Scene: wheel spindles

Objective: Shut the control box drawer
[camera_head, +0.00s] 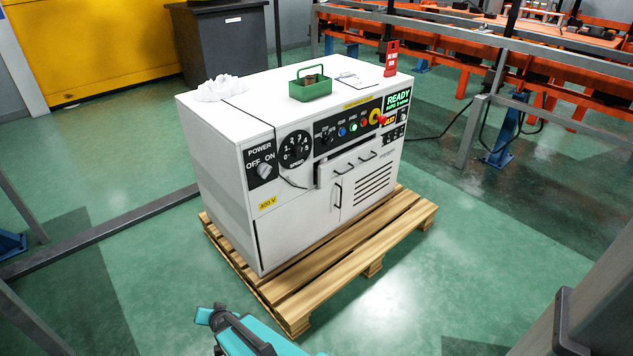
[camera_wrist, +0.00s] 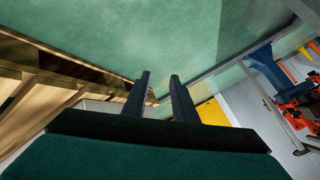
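The control box (camera_head: 225,165) is a white cabinet on a wooden pallet, with a knob and button panel along its upper front. Its drawer (camera_head: 343,163) is under the panel, above the cupboard doors. The drawer front seems to stand out a little from the face, so it looks partly open; the exact gap is hard to judge. My teal arm (camera_head: 258,337) shows at the bottom of the head view, low in front of the pallet and apart from the box. In the wrist view my gripper (camera_wrist: 160,76) has two dark fingers apart, with nothing between them. The drawer is not recognisable there.
The wooden pallet (camera_head: 372,243) sticks out in front of the box. A green tray (camera_head: 310,89), a white crumpled heap (camera_head: 221,88) and a red tag (camera_head: 391,58) are on top. Grey rails and orange frames stand behind right. Green floor in front is mostly clear.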

